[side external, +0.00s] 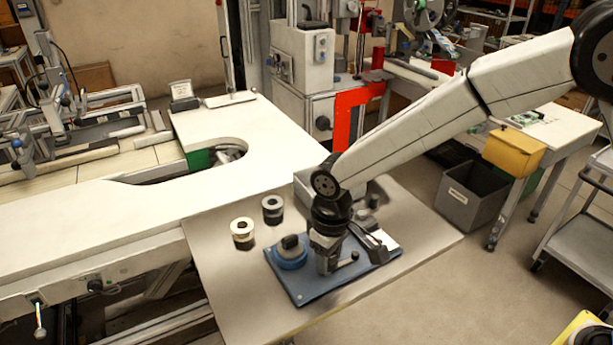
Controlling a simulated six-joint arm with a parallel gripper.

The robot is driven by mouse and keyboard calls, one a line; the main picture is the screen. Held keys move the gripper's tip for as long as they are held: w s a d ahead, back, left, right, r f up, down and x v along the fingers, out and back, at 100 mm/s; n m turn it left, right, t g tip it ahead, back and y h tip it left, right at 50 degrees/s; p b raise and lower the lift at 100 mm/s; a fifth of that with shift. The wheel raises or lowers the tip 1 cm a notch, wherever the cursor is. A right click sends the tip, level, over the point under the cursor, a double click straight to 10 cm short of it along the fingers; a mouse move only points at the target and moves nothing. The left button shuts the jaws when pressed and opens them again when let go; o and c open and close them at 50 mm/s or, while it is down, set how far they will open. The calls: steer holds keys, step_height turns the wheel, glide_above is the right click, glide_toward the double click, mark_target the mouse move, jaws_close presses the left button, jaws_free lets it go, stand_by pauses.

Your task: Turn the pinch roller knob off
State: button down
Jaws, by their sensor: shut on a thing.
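A blue plate (309,294) lies on the front metal table. On its left part stands a round blue piece with a dark top (290,250). My gripper (325,268) points down over the middle of the plate, just right of that blue piece. Its jaws are low, close to the plate, and shut on what I take to be the pinch roller knob. The jaws hide the knob almost fully, so its angle cannot be told. A small dark knob (355,256) stands on the plate right of the gripper.
A grey box (305,187) and dark parts stand behind my gripper. The metal table (235,300) is bare at its front left and right edge.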

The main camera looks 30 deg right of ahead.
mark_target(330, 258)
steer(key=shift+m, duration=0.6)
steer(key=shift+c, duration=1.2)
jaws_free()
steer(key=shift+r, duration=0.1)
steer(key=shift+r, duration=3.85)
